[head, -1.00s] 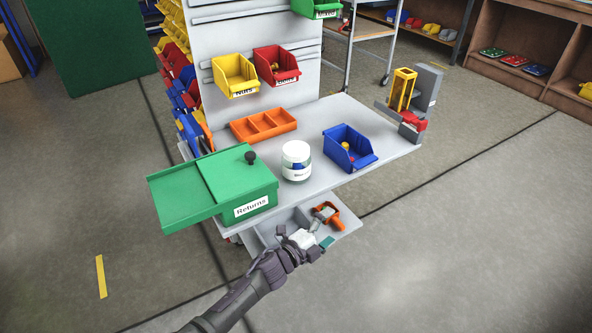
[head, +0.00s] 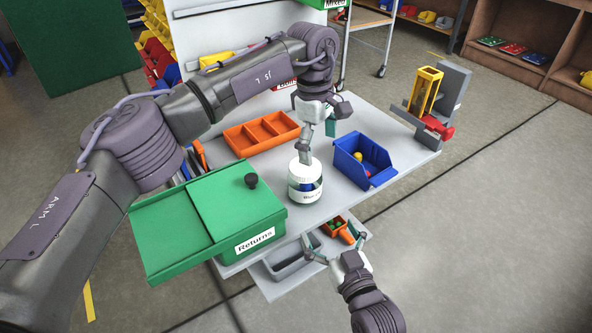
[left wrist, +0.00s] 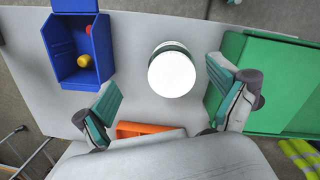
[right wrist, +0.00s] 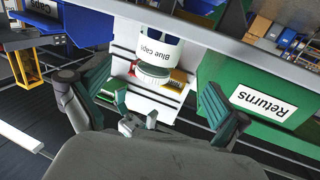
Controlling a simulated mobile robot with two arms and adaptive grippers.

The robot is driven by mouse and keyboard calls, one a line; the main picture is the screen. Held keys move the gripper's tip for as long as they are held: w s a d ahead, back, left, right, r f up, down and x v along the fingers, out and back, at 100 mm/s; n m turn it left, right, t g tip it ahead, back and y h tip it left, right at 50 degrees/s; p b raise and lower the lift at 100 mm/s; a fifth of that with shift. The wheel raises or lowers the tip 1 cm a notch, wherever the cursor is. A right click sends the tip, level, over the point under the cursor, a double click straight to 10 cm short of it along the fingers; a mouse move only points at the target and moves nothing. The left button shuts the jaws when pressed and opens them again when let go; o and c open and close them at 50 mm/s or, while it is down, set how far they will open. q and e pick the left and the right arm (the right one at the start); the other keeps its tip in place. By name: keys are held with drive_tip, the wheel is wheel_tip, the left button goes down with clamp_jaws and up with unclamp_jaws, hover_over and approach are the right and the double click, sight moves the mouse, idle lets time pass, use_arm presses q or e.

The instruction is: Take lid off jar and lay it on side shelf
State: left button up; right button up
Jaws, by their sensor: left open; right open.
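The jar (head: 305,192) stands upright on the grey table near its front edge, with a white lid (head: 303,168) on top. Its label reads "Blue Caps" in the right wrist view (right wrist: 158,45). My left gripper (head: 317,140) is open above the jar. In the left wrist view the lid (left wrist: 172,74) lies just ahead of the spread fingers, right of centre, with no visible contact. My right gripper (head: 335,243) is open and empty in front of the table, below the jar. A low grey shelf (head: 277,290) juts out below the table front.
A green "Returns" box (head: 240,205) stands left of the jar, and a blue bin (head: 352,170) with small balls stands right. An orange divided tray (head: 250,138) lies behind. The low shelf holds a grey bin (head: 285,262) and an orange bin (head: 337,228).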

sight(305, 166)
use_arm(q)
drive_tip(key=a+r, duration=0.1)
drive_tip(key=w+a+r+y, duration=0.1)
drive_tip(key=shift+a, duration=0.3)
drive_tip(key=shift+a+r, duration=0.1)
use_arm(e)
drive_tip(key=x, duration=0.9)
drive_tip(key=r+x, duration=0.1)
drive_tip(key=x, duration=0.4)
drive_tip(key=shift+w+a+r, duration=0.1)
drive_tip(key=shift+w, duration=0.1)
drive_tip(key=c, duration=1.9)
use_arm(q)
drive_tip(key=m, duration=0.3)
use_arm(e)
clamp_jaws()
use_arm(q)
drive_tip(key=m, duration=1)
drive_tip(key=shift+f, duration=4.1)
